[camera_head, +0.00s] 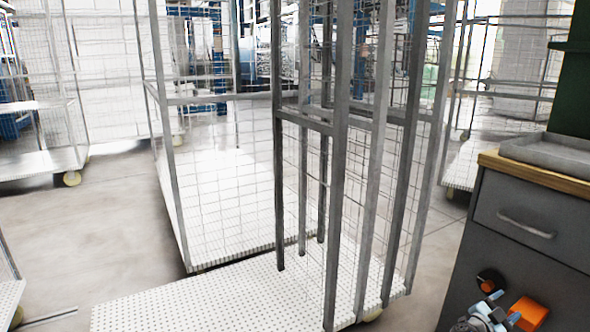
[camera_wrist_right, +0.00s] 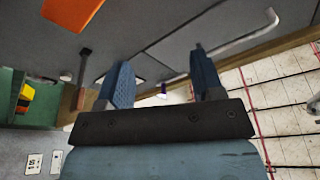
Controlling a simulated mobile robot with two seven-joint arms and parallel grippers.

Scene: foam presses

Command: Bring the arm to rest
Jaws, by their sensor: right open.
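My right gripper (camera_head: 503,307) is low at the right edge of the head view, in front of the grey drawer cabinet (camera_head: 515,215). In the right wrist view the gripper (camera_wrist_right: 163,82) shows two blue fingers set wide apart, with nothing held between them. The cabinet's grey front and its long handle (camera_wrist_right: 245,38) lie beyond the fingers in that view. My left gripper is in neither view.
A wire-mesh cart (camera_head: 165,305) with a white perforated base stands in the middle, close to the cabinet. Another mesh cart (camera_head: 45,162) stands at the far left. A grey tray (camera_head: 550,152) lies on the cabinet's wooden top. Bare floor (camera_head: 85,225) shows at left.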

